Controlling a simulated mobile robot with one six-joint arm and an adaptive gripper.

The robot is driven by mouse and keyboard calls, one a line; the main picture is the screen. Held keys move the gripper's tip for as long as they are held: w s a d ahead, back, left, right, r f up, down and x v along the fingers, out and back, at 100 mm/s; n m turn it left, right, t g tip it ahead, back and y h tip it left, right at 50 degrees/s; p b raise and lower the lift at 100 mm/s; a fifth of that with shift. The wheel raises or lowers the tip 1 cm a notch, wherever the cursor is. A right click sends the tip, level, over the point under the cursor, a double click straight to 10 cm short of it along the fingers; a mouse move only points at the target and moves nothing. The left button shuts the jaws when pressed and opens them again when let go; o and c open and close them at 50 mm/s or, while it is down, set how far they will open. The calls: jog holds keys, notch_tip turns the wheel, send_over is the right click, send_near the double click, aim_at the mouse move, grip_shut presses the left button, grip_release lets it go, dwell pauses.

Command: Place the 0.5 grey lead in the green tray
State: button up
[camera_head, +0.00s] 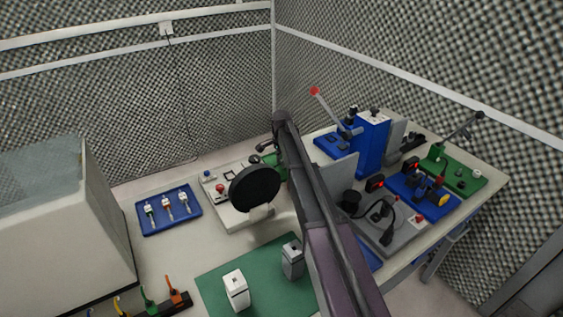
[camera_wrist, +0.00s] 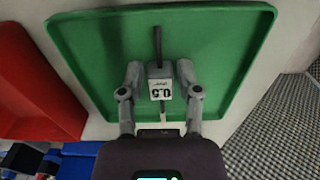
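The 0.5 grey lead (camera_wrist: 161,72) shows in the wrist view as a small grey block with a white label reading 0.5, a dark rod at one end and a pale pin at the other. My gripper (camera_wrist: 160,76) has its fingers closed in on both sides of the block and appears to hold it. The green tray (camera_wrist: 90,45) fills the view behind the lead, which is over its inside; I cannot tell whether the lead touches the tray floor. In the head view the green tray (camera_head: 276,166) is mostly hidden behind my arm, and the fingertips are hidden.
A red tray (camera_wrist: 38,85) lies beside the green one. A blue tray (camera_head: 140,219) holds several leads. A green mat (camera_head: 215,281) carries two small blocks. Blue and green fixtures (camera_head: 372,145) stand at right; a large pale case (camera_head: 60,230) stands at left. Mesh walls border the table.

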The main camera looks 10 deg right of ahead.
jog(key=shift+o, duration=0.4)
jog(key=shift+r, duration=0.2)
notch_tip(320, 180, up, 12)
jog(key=p, duration=1.2)
dwell(0.8)
notch_tip(320, 180, up, 9)
jog(key=p, duration=0.9)
jog(key=shift+p, duration=0.3)
jog(key=shift+r, duration=0.25)
